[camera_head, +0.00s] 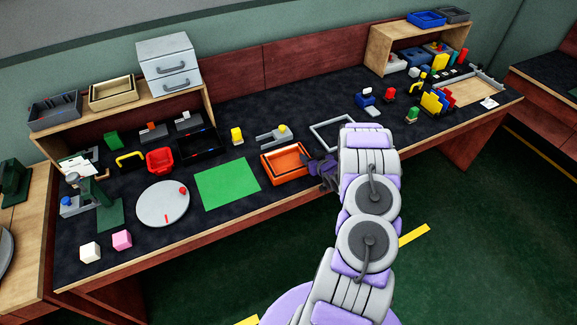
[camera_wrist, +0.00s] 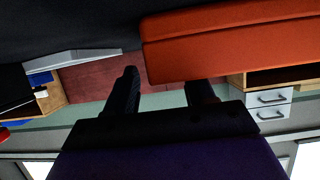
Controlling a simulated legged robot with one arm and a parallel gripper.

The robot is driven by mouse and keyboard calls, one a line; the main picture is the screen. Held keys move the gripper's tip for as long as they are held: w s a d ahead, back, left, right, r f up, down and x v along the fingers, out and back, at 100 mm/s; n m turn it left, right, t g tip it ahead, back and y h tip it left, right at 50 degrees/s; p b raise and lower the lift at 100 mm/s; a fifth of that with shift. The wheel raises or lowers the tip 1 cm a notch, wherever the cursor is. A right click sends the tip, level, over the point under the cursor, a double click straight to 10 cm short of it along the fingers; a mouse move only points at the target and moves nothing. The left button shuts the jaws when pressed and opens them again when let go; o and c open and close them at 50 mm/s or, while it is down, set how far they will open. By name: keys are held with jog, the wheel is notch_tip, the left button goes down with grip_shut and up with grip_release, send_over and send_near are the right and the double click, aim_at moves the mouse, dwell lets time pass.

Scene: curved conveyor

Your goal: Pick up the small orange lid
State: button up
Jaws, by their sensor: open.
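An orange, shallow, box-like piece (camera_head: 285,161) with a raised rim sits near the front edge of the dark table, right of a green mat. It is the only clearly orange thing I see; I cannot tell whether it is the lid or a tray with a lid in it. My gripper (camera_head: 322,170) is just right of it, low over the table's front. In the wrist view the orange piece (camera_wrist: 235,45) fills the upper right. My gripper (camera_wrist: 162,92) shows two dark fingers spread apart with nothing between them. The right finger overlaps the piece's edge in the picture; contact is unclear.
A grey square frame (camera_head: 333,132) lies behind my gripper, and a grey holder with a yellow knob (camera_head: 272,138) behind the orange piece. The green mat (camera_head: 228,184) and a round white plate (camera_head: 163,204) lie left. Bare table shows behind the frame.

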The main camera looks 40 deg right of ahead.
jog(key=shift+w+d+f, duration=0.2)
jog(key=shift+w+f, duration=0.1)
jog(key=shift+w, duration=0.1)
jog(key=shift+w+a+r, duration=0.1)
jog(key=shift+a+r, duration=0.15)
jog(key=shift+a, duration=0.4)
jog(key=shift+c, duration=0.2)
jog(key=shift+a+r, duration=0.1)
jog(key=shift+a, duration=0.1)
jog(key=shift+c, duration=0.7)
jog(key=shift+d, duration=0.1)
jog(key=c, duration=0.3)
jog(key=shift+d+f, duration=0.2)
jog(key=shift+d, duration=0.3)
jog(key=c, duration=0.5)
jog(key=shift+a, duration=0.15)
grip_shut()
